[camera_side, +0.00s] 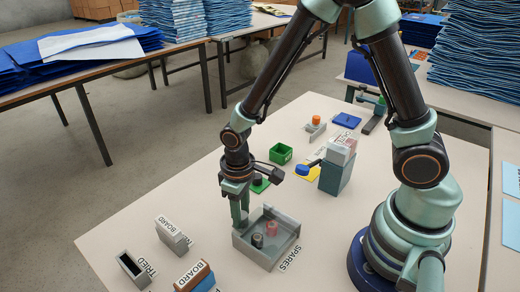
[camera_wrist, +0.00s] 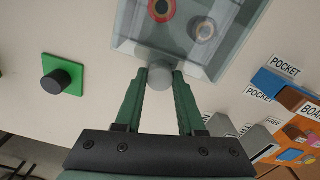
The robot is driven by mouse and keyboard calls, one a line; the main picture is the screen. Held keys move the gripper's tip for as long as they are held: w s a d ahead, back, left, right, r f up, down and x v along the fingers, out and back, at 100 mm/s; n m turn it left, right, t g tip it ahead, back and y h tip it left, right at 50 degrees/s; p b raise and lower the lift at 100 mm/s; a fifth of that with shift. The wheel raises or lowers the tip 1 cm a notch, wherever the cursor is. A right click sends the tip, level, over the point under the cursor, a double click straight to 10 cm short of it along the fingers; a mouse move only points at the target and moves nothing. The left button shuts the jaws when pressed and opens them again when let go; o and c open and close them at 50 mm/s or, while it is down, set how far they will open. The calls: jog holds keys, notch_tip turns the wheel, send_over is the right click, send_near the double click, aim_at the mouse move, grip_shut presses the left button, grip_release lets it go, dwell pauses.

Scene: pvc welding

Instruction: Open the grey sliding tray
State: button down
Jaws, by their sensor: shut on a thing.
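The grey sliding tray (camera_side: 252,252) is an open-topped box beside the SPARES label on the table. Two small round pieces (camera_side: 263,233) stand inside it, one dark and one reddish. My gripper (camera_side: 240,218) points down at the tray's far left side in the side view. In the wrist view the tray (camera_wrist: 190,66) fills the top, and a round grey knob (camera_wrist: 160,77) projects from its near edge. The knob sits between the green fingertips of my gripper (camera_wrist: 160,84), which are shut on it. How far the tray is slid out is not clear.
A green square with a black knob (camera_wrist: 62,74) lies left in the wrist view. A green box (camera_side: 281,153) and a blue-grey block (camera_side: 336,178) stand behind the tray. BOARD holders (camera_side: 174,237) stand at the front left. Bare table lies left of my gripper.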

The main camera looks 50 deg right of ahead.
dwell(0.3)
jog(key=w, duration=0.8)
jog(key=shift+w, duration=0.15)
jog(key=c, duration=0.5)
grip_release()
notch_tip(320, 180, up, 12)
